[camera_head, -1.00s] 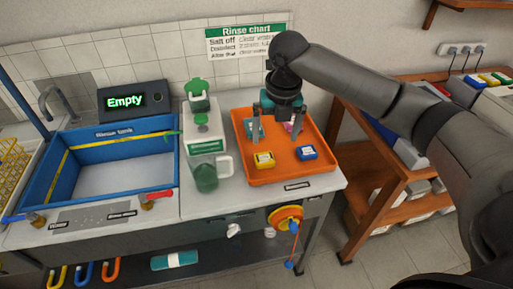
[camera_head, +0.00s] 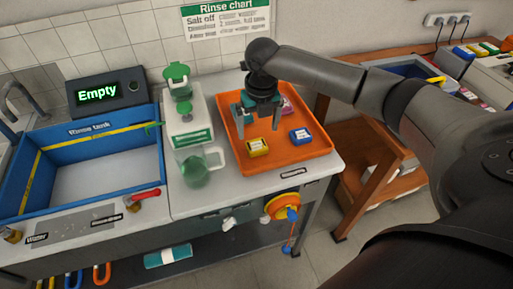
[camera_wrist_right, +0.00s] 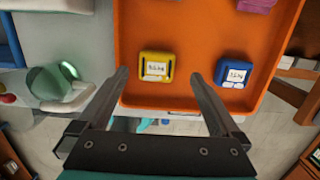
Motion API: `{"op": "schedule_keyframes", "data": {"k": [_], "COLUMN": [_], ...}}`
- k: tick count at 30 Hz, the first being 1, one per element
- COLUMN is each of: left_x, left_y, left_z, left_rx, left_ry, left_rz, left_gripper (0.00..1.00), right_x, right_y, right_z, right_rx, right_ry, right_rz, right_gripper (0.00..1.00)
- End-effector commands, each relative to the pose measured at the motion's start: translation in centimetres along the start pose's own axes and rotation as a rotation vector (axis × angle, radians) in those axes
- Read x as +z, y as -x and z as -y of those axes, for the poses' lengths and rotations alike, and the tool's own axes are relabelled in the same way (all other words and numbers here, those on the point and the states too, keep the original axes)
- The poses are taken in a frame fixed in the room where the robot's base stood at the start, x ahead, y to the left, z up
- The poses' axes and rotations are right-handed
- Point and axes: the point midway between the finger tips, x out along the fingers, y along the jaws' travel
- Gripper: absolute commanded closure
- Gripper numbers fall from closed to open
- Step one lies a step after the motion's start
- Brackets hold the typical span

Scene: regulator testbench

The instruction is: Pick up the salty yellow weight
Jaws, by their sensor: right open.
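The yellow weight (camera_head: 257,147), with a white label, rests on the orange tray (camera_head: 285,167) near its front left. In the right wrist view the yellow weight (camera_wrist_right: 156,67) appears between the fingertips. My right gripper (camera_head: 263,127) is open and empty, just behind and above the yellow weight in the head view. In the right wrist view the gripper (camera_wrist_right: 158,75) has its fingers spread on either side of the weight; the remaining height gap is hard to tell. Whether the weight is salty cannot be read here. My left gripper is not in view.
A blue weight (camera_head: 300,135) sits right of the yellow one, and a pink weight (camera_head: 287,103) lies farther back, partly hidden. The dispenser (camera_head: 187,125) and green jug (camera_head: 197,171) stand left of the tray. The blue rinse tank (camera_head: 133,137) is farther left; its display (camera_head: 106,93) reads Empty.

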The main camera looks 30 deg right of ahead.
Motion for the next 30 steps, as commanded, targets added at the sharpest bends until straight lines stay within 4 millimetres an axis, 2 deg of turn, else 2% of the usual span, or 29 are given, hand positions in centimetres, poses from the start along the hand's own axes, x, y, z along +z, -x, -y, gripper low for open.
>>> {"op": "schedule_keyframes", "data": {"k": [3, 8, 12, 19, 30], "left_x": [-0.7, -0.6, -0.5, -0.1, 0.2], "left_y": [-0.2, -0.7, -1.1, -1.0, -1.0], "left_z": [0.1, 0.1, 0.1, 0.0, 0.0], "left_rx": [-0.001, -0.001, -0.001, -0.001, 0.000], "left_ry": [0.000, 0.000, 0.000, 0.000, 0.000], "left_rz": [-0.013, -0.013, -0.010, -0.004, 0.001], "left_gripper": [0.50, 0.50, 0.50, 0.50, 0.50], "right_x": [-0.4, -1.1, -1.0, -1.0, -0.9], "right_y": [-1.0, -3.4, -5.0, -5.1, -5.0], "right_z": [-0.1, -0.5, -0.5, -0.5, -0.4], "right_rx": [-0.001, 0.000, 0.000, 0.000, 0.000], "right_ry": [0.000, 0.001, 0.000, 0.000, 0.000], "right_rz": [-0.004, -0.005, -0.002, -0.001, -0.001], "right_gripper": [0.00, 0.00, 0.00, 0.01, 0.43]}}
